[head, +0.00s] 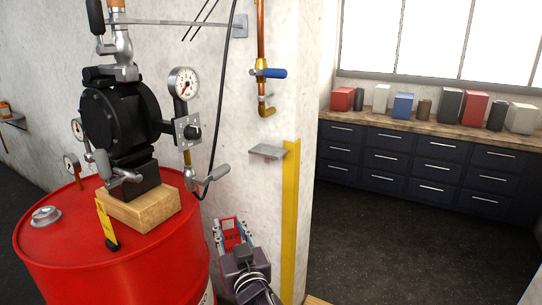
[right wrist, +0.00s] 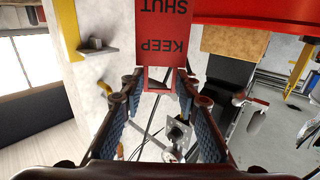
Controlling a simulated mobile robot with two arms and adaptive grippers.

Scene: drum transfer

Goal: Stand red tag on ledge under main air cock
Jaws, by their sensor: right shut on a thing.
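The red tag (head: 231,231) is upright in my right gripper (head: 234,246), to the right of the red drum in the head view. In the right wrist view the tag (right wrist: 160,35) shows its words KEEP SHUT upside down, and the fingertips (right wrist: 158,80) close on its near end. The blue-handled air cock (head: 268,72) is on the copper pipe above the ledge. My left gripper is not in view.
A red drum (head: 110,268) stands at the left with a black pump (head: 120,112) on a wooden block (head: 138,208). A black hose and a grey-handled valve (head: 208,181) lie left of the ledge. A yellow stripe (head: 291,220) runs down the wall.

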